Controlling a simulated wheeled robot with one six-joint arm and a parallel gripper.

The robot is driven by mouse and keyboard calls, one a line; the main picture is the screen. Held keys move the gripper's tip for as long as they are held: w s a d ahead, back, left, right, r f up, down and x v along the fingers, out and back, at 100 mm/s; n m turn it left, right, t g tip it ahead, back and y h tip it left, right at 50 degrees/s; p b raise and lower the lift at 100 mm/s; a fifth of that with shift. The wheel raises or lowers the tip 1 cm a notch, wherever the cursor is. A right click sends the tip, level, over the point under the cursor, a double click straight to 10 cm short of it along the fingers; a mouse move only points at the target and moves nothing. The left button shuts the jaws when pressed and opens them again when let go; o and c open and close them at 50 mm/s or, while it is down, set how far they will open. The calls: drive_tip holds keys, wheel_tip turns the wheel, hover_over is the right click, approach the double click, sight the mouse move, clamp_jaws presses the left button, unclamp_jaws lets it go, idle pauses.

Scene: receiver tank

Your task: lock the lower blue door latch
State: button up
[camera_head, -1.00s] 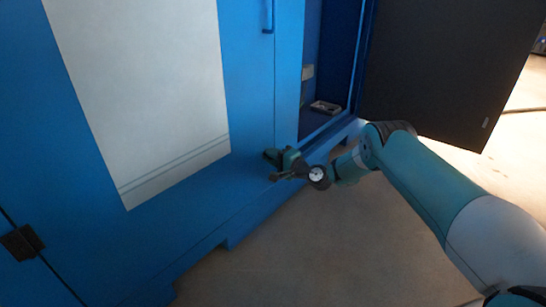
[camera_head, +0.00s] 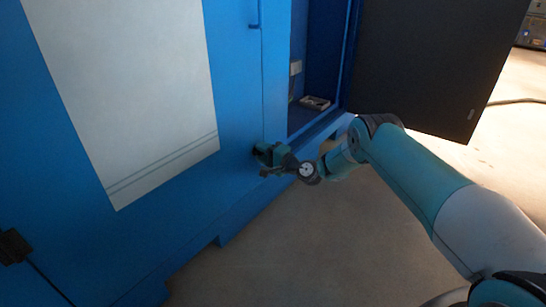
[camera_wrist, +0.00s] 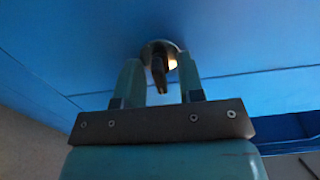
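The lower latch (camera_wrist: 158,68) shows in the wrist view as a round metal fitting with a dark lever, set in the blue door (camera_wrist: 60,40). My gripper (camera_wrist: 160,68) has its two teal fingers apart, one on each side of the lever, with gaps visible between fingers and lever. In the head view my gripper (camera_head: 263,153) is at the lower right part of the blue door (camera_head: 235,100), close to its edge. There the latch is hidden behind my gripper.
Right of the door is an open cabinet bay with a small object (camera_head: 315,103) on its floor. A dark open door panel (camera_head: 430,60) stands at the right. A blue handle (camera_head: 257,20) is higher on the cabinet. The floor (camera_head: 310,240) in front is clear.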

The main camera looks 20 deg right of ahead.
drive_tip(key=p+v, duration=1.7)
drive_tip(key=p, duration=0.1)
drive_tip(key=shift+d, duration=0.1)
drive_tip(key=shift+r, duration=0.1)
